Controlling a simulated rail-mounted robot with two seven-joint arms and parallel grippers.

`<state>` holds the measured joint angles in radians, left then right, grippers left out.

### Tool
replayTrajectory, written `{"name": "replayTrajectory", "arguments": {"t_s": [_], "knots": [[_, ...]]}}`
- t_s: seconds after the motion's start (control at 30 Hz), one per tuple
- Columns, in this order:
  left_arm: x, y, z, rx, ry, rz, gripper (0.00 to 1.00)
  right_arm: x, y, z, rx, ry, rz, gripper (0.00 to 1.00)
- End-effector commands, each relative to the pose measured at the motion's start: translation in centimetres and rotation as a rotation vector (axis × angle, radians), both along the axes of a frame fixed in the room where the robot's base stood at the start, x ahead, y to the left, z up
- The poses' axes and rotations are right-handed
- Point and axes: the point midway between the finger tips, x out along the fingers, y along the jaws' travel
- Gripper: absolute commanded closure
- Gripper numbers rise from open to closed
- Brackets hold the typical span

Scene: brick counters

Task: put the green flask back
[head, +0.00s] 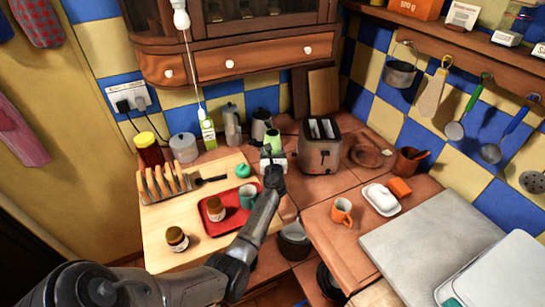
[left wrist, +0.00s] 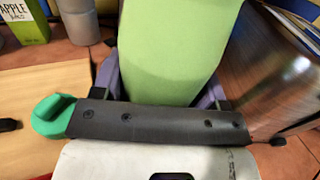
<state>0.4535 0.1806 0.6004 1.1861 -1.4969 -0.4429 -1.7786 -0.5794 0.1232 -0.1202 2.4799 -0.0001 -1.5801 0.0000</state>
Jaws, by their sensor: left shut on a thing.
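The green flask (head: 273,141) stands out at the back of the counter, just left of the toaster. My left gripper (head: 272,163) reaches it from the front. In the left wrist view, the pale green flask (left wrist: 170,50) fills the space between the purple fingers of my left gripper (left wrist: 165,85), which is shut on it. Its lower part is hidden behind the gripper body, and I cannot tell whether it touches the counter. My right gripper is not in view.
The metal toaster (head: 320,147) is close on the right. A juice carton (head: 208,134) and metal pot (head: 232,125) stand to the left and behind. A small green object (head: 243,171) lies on the wooden board (head: 160,235), near a red tray (head: 206,222). An orange mug (head: 341,211) stands further right.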

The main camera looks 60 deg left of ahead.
Motion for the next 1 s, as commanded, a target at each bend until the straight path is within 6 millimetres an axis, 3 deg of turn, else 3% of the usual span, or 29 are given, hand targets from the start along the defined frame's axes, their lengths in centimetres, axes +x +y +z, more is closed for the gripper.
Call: {"name": "replayTrajectory", "arguments": {"t_s": [0.5,0.53,0.77,1.0], "knots": [[0.04,0.05,-0.57,0.003,-0.001,0.0,0.73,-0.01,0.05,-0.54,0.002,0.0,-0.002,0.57],[0.02,0.01,-0.56,0.001,0.0,0.0,0.31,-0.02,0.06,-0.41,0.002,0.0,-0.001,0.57],[0.02,0.0,-0.55,0.001,0.0,0.0,0.08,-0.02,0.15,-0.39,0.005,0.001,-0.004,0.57],[0.03,-0.02,-0.48,0.001,0.0,0.0,0.08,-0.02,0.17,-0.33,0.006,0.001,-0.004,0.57]]}}
